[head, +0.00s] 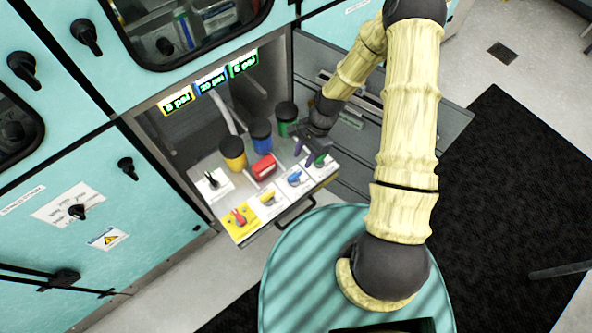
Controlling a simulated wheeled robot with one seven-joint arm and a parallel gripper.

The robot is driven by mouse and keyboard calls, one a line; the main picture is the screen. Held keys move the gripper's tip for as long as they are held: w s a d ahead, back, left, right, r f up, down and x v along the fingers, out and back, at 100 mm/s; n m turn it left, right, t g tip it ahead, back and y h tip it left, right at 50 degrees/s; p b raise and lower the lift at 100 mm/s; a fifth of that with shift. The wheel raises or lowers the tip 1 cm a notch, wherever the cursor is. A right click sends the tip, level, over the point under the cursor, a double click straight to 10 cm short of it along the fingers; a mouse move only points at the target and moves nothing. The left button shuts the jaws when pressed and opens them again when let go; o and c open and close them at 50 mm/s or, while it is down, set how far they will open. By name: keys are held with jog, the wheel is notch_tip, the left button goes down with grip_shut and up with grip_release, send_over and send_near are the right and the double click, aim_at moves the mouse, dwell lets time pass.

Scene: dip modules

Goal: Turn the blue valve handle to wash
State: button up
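The blue valve handle (295,179) sits on a small white plate in the front row of a pulled-out panel, between the yellow handle and the rightmost plate. My gripper (312,155) is above the right end of the panel, to the upper right of the blue handle and apart from it in the picture. Its two dark fingers look spread, with a purplish tip on the left one. Green shows beneath the fingers on the rightmost plate and is partly covered. Lettering on the plates is too small to read.
A red handle (239,217) and a yellow handle (267,198) stand left of the blue one. Behind are a red block (264,167) and yellow (233,152), blue (261,133) and green (286,115) canisters with black lids. A black pull handle (296,211) lies along the panel's front.

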aim_at(295, 174)
jog(key=p+x, duration=0.1)
jog(key=x, duration=0.7)
jog(key=shift+w+f, duration=0.1)
jog(key=shift+f, duration=0.1)
grip_shut()
